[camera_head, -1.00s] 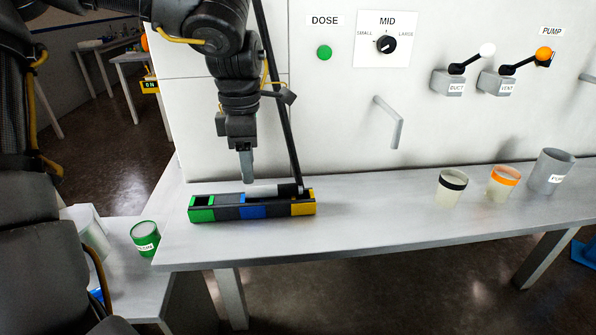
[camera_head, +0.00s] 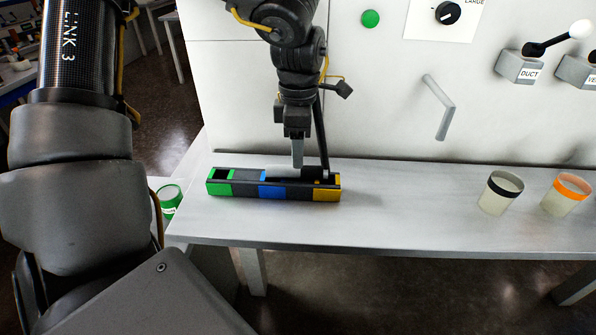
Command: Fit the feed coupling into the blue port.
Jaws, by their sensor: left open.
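The port block (camera_head: 246,190) is a dark bar on the bench with green, blue and yellow sections. The green port (camera_head: 220,182) shows an open dark hole. The feed coupling (camera_head: 284,173), a pale cylinder with a dark end, appears to lie along the top of the block from the blue port (camera_head: 273,191) towards the yellow section (camera_head: 327,194). A black hose rises from its dark end. My left gripper (camera_head: 297,162) is open and points down at the coupling; whether it touches is unclear. The opening of the blue port is hidden. My right gripper is out of view.
On the grey bench (camera_head: 400,215) stand a black-rimmed cup (camera_head: 497,197) and an orange-rimmed cup (camera_head: 562,200) at the right. A bent grey spout (camera_head: 443,108) juts from the wall. A green cup (camera_head: 170,201) sits lower left. The bench between block and cups is clear.

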